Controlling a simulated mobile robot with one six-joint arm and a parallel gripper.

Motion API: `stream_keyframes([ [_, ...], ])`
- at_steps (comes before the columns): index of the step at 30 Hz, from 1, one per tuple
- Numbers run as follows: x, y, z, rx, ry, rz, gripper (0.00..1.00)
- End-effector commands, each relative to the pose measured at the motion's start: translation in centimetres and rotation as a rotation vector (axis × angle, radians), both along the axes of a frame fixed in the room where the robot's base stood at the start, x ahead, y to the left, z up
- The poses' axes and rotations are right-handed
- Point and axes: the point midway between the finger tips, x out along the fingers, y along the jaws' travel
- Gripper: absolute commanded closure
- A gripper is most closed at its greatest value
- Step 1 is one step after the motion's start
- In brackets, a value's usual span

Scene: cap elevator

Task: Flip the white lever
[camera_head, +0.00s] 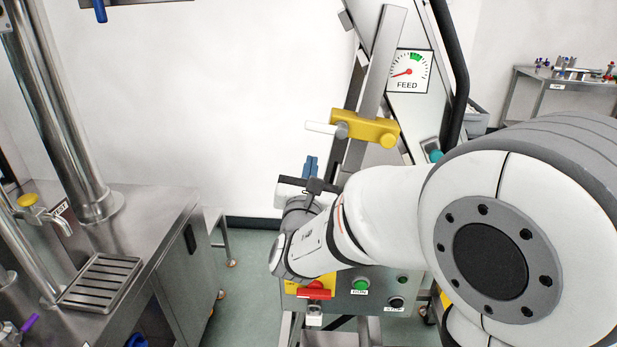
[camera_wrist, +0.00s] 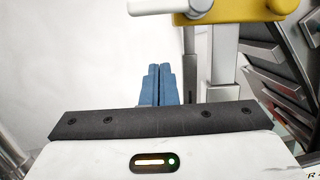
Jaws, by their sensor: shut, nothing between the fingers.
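The white lever (camera_head: 320,128) sticks out to the left from a yellow block (camera_head: 368,128) on the elevator's sloping metal frame. It lies nearly level. In the wrist view, the lever (camera_wrist: 150,6) shows at the top edge, left of the yellow block (camera_wrist: 235,10). My gripper (camera_head: 310,162) is below the lever in the head view, with its blue fingers pointing up. In the wrist view, the blue fingers of my gripper (camera_wrist: 160,72) are together, empty and below the lever in the picture. A gap shows between fingertips and lever.
The FEED gauge (camera_head: 408,72) is right of the yellow block, its needle pointing left. A control panel (camera_head: 380,283) with a red switch and green button is below my arm. A steel bench (camera_head: 150,215) stands at left. Open floor (camera_head: 250,270) lies between.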

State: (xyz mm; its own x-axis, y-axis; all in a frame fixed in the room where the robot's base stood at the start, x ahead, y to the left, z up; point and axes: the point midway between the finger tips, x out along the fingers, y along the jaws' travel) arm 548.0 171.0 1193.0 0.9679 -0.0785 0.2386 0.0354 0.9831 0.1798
Motion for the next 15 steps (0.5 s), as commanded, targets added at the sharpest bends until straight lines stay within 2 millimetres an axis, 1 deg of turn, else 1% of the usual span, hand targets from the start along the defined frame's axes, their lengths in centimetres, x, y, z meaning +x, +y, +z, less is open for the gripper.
stream_keyframes([
  [1,1.1,-0.2,0.5,-0.001,0.001,-0.003,1.0],
  [2,1.6,-0.2,0.6,-0.001,0.002,-0.003,1.0],
  [3,1.5,-0.3,1.6,0.001,-0.003,-0.001,1.0],
  [7,1.3,-0.6,3.3,0.002,-0.002,0.001,1.0],
  [10,1.3,-0.7,4.0,0.002,-0.001,0.001,1.0],
  [15,1.3,-0.8,4.3,0.001,0.001,0.002,1.0],
])
